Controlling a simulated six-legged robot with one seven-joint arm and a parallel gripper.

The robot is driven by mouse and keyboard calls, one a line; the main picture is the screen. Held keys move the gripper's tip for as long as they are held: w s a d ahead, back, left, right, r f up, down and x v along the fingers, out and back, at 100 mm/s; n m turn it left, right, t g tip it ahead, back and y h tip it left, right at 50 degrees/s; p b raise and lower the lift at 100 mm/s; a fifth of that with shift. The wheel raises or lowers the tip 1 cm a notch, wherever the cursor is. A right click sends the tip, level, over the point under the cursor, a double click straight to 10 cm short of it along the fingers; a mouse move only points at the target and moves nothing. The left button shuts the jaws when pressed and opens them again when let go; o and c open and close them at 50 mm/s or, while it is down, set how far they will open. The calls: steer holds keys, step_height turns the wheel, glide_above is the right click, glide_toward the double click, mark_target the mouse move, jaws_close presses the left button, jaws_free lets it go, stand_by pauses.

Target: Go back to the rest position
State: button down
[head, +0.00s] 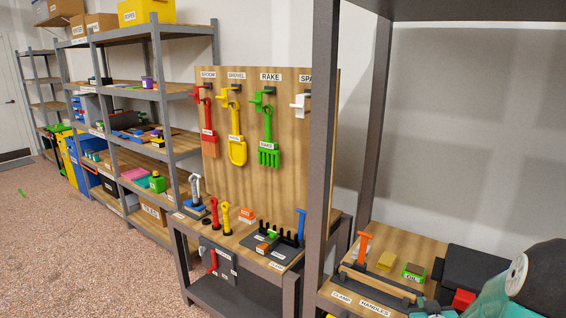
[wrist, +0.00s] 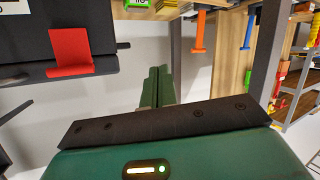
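My gripper shows in the wrist view (wrist: 158,88), with its green body and dark bar across the bottom. Its two green fingers lie side by side in the middle, shut, with nothing seen between them. In the head view my teal arm is at the lower right corner, only partly in frame. A black case (head: 478,268) with a red part (head: 463,299) is close by it. In the wrist view the black case (wrist: 75,25) and the red part (wrist: 70,52) are at the upper left, apart from the fingers.
A wooden workbench top (head: 395,243) with an orange-handled tool (head: 363,246) and a green-labelled box (head: 413,271) lies beside the arm. A grey post (head: 321,130) stands left of it. A pegboard (head: 260,190) holds toy tools. Open speckled floor (head: 70,240) is at left.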

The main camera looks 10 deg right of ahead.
steer(key=s+a+r+n+g+y, duration=0.1)
steer(key=a+r+g, duration=0.1)
steer(key=a+r, duration=0.6)
steer(key=a+r+n+g+y, duration=0.15)
steer(key=a+r, duration=0.35)
steer(key=a, duration=0.7)
steer(key=s+a+r+g+y, duration=0.2)
steer(key=s+a, duration=0.5)
steer(key=a, duration=0.1)
steer(key=s+a+r+g+y, duration=0.1)
steer(key=s+a+r, duration=0.2)
steer(key=s+a, duration=0.4)
steer(key=shift+s+a+r+g+y, duration=0.15)
steer(key=shift+s+a+g+y, duration=0.25)
steer(key=shift+s, duration=0.35)
steer(key=shift+d, duration=0.15)
